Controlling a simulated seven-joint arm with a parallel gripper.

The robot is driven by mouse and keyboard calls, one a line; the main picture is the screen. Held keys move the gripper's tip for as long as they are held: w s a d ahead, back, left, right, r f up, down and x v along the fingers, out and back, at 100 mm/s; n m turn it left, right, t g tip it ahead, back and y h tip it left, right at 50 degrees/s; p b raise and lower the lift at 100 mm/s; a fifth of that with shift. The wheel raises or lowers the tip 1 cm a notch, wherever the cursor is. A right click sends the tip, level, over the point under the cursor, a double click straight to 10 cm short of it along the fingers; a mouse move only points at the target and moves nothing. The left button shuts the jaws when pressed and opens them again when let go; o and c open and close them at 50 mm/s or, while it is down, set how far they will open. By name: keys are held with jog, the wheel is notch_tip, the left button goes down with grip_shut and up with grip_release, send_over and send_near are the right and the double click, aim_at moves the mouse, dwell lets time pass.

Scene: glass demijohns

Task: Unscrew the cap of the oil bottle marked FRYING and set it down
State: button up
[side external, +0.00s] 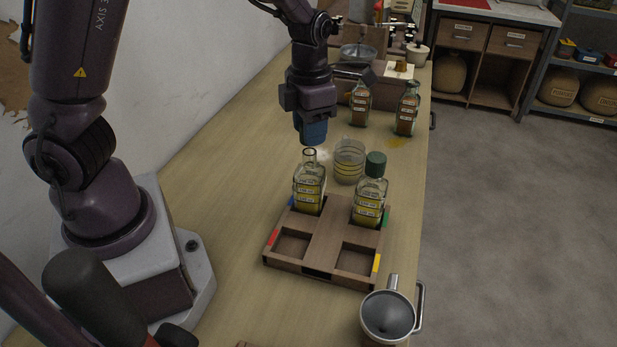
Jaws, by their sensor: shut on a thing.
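My gripper (311,117) is above the left oil bottle (309,192), shut on a blue cap (314,133). The cap is just above the bottle's bare, open neck and looks apart from it. This bottle stands upright in the back left compartment of a wooden rack (318,241), by a blue mark. A second oil bottle (369,205) with a green cap (376,164) stands in the back right compartment, by a green mark. The label print is too small to read, so I cannot tell which bottle says FRYING.
The rack's two front compartments are empty. A striped glass jar (349,161) stands behind the bottles. A metal jug (388,314) is at the front right edge. Two more bottles (360,104) (406,112) stand farther back. The table left of the rack is clear.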

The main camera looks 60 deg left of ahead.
jog(key=shift+r, duration=1.3)
